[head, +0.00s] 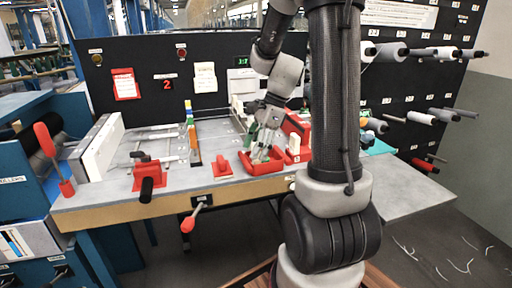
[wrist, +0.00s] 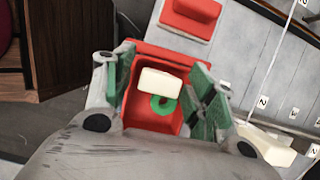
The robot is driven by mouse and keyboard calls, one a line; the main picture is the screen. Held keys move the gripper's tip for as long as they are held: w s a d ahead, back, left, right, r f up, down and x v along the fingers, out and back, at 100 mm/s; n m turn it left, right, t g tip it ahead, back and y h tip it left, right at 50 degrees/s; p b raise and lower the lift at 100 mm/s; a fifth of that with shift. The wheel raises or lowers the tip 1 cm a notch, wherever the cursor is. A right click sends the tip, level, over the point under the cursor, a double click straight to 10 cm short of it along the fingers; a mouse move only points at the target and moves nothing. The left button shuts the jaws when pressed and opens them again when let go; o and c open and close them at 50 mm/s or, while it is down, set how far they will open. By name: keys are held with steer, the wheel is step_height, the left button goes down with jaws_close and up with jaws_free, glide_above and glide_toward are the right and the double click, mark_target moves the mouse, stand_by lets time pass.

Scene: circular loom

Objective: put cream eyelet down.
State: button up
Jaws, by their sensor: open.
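A cream piece (wrist: 160,83), seen as a pale block, is in the red tray (wrist: 150,55) in the wrist view. A green ring (wrist: 163,106) lies beside it, partly overlapped by it in the picture. My gripper (wrist: 163,68) is open, with its green-padded fingers on either side of the cream piece and a gap showing at both sides. Whether the cream piece rests on the tray floor is hard to tell. In the head view my gripper (head: 262,153) is down at the red tray (head: 284,166), and the tray's contents are mostly hidden.
Upright coloured pieces (head: 192,135) stand behind. A pegboard with rolls (head: 418,90) is at right. The grey tabletop (head: 105,190) is clear at front left.

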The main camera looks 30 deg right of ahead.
steer(key=v, duration=1.2)
steer(key=s+a+n+t+h, duration=0.1)
steer(key=s+a+n+h, duration=0.1)
steer(key=s+n, duration=0.5)
steer(key=s+a+n+t+h, duration=0.2)
steer(key=s+a+n, duration=0.3)
steer(key=n, duration=0.8)
steer(key=s, duration=0.3)
steer(key=shift+s+a+n, duration=0.25)
steer(key=shift+a+n, duration=0.05)
steer(key=shift+a+r, duration=0.1)
